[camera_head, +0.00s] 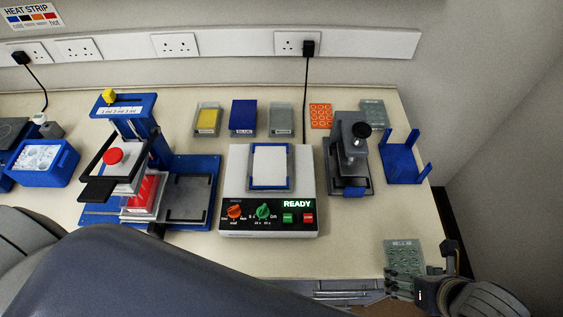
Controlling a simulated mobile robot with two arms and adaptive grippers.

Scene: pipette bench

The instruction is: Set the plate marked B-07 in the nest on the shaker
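The shaker (232,180) is a white box with a lit READY sign, standing mid-bench. Its nest (252,187) is a blue frame on top, with a pale flat surface inside and no plate in it. A grey-green plate with wells (403,254) is at the front right, overlapping the bench's front edge; its label is too small to read surely. My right gripper (420,277) is at this plate's near side, its dark fingers over the plate's lower part, and appears closed on it. My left gripper is out of view; my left arm crosses the front.
Yellow (207,119), blue (243,117) and grey (282,119) plates, an orange holed piece (320,116) and a grey-green plate (373,113) line the back. A blue press (130,165) stands left of the shaker; a grey device (350,155) and blue bracket (402,160) stand right.

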